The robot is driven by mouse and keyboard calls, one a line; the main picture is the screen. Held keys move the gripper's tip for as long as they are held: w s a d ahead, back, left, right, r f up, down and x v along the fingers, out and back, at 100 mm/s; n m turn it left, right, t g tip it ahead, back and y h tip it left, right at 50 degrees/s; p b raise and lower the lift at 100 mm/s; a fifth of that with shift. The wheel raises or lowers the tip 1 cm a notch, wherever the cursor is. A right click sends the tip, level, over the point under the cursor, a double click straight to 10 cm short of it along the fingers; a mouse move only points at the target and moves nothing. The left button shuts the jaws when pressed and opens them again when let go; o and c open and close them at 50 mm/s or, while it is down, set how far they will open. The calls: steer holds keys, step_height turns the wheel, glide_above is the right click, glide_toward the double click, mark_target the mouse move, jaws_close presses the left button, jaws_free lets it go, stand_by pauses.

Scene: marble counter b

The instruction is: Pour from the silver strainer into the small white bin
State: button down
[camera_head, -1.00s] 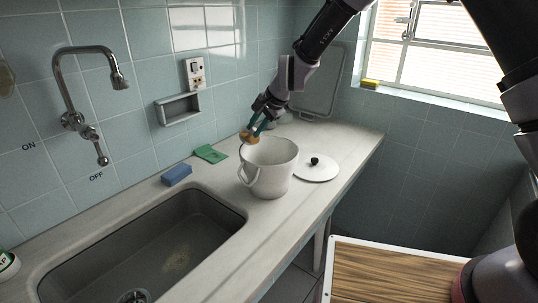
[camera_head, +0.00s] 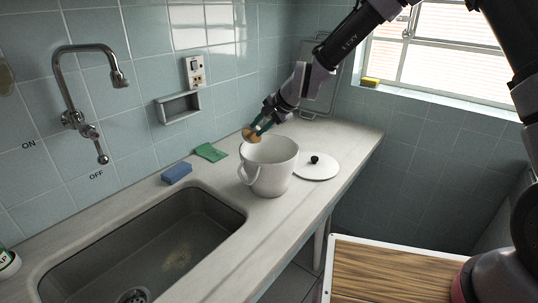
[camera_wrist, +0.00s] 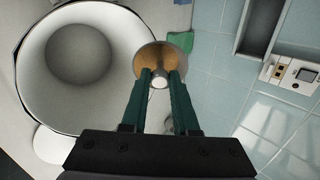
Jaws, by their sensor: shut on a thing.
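The small white bin (camera_head: 270,172) stands upright and open on the counter, to the right of the sink. Its open mouth and empty-looking inside show in the wrist view (camera_wrist: 80,60). My gripper (camera_head: 262,124) is above the bin's back rim, with its green fingers (camera_wrist: 160,90) shut on the strainer. The strainer (camera_head: 250,134) is a small round bowl with a brownish, golden look; in the wrist view (camera_wrist: 162,62) it sits beside the bin's rim. I cannot tell what it holds.
A white lid (camera_head: 316,167) with a black knob lies right of the bin. A green cloth (camera_head: 210,152) and a blue sponge (camera_head: 176,173) lie on the counter (camera_head: 350,135) behind the sink (camera_head: 140,245). A tap (camera_head: 95,95) and a wall soap dish (camera_head: 178,107) are at the left.

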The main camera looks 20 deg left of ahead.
steer(key=shift+d+r, duration=0.1)
steer(key=shift+d, duration=0.1)
steer(key=shift+d+y, duration=0.1)
steer(key=shift+y, duration=0.4)
steer(key=shift+s+d+f+t+y+p, duration=0.1)
steer(key=shift+d+t+y+p, duration=0.2)
steer(key=shift+y+p, duration=0.35)
steer(key=shift+s+d+f+t+y+p, duration=0.1)
steer(key=shift+d+y+p, duration=0.35)
steer(key=shift+y, duration=0.3)
stand_by(0.8)
steer(key=shift+d+f+m+y+p, duration=0.15)
steer(key=shift+d+m+y+p, duration=0.3)
steer(key=shift+y, duration=0.45)
stand_by(0.4)
steer(key=shift+s+d+f+t+y+p, duration=0.15)
steer(key=shift+d+y+p, duration=0.2)
steer(key=shift+d, duration=0.2)
steer(key=shift+w+d+f+t+y+p, duration=0.1)
steer(key=shift+d+t+y+p, duration=0.1)
steer(key=shift+d+y, duration=0.3)
stand_by(0.4)
steer(key=shift+s+d+f+t+y, duration=0.1)
steer(key=shift+d+f+t+y, duration=0.2)
steer(key=shift+y, duration=0.55)
stand_by(0.5)
steer(key=shift+d+r+y, duration=0.15)
steer(key=shift+r+y, duration=0.2)
steer(key=shift+y, duration=0.05)
stand_by(0.4)
